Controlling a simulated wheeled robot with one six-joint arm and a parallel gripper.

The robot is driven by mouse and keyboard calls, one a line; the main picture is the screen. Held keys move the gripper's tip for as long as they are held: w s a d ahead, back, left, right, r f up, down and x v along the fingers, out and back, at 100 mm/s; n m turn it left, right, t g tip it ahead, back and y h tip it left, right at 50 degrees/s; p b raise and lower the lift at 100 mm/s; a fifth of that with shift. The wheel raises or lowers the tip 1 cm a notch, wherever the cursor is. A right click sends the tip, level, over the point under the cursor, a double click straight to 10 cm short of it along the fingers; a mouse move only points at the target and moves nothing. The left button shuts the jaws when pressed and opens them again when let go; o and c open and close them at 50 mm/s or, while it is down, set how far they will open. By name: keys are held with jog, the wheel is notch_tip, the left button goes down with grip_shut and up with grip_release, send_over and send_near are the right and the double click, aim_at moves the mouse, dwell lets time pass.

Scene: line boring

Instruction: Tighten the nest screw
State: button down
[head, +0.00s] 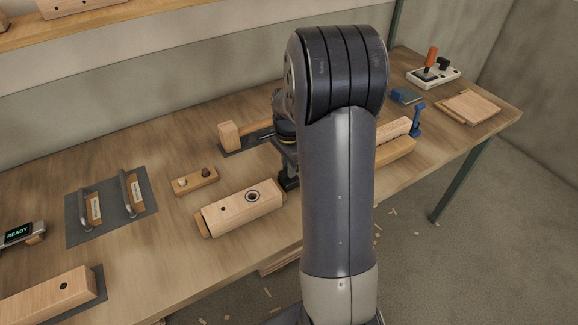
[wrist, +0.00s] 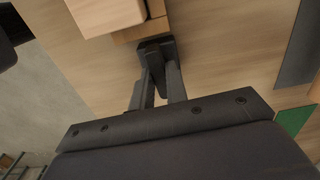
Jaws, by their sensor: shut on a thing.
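A pale wooden block (head: 240,208) with a dark-ringed bore and a smaller hole sits in a wooden nest (head: 206,229) on the bench. The block also shows at the top of the wrist view (wrist: 105,12). My gripper (head: 288,182) is low at the right end of this nest, partly behind my own arm in the head view. In the wrist view its dark fingers (wrist: 156,52) are closed together at the nest's end (wrist: 142,32). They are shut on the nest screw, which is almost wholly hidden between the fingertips.
A small wooden holder (head: 195,182) and a grey mat with two handled tools (head: 108,205) lie left. Another block (head: 50,297) is at front left. A blue clamp (head: 417,121) and a switch box (head: 433,75) stand right. Bare bench lies left of the nest.

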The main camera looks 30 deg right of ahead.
dwell(0.3)
jog(key=c, duration=1.4)
grip_release()
notch_tip(320, 180, up, 11)
jog(key=shift+b, duration=0.3)
jog(key=shift+f, duration=0.2)
notch_tip(320, 180, down, 11)
jog(key=shift+r+p, duration=0.1)
jog(key=shift+p, duration=0.2)
jog(key=shift+r, duration=0.1)
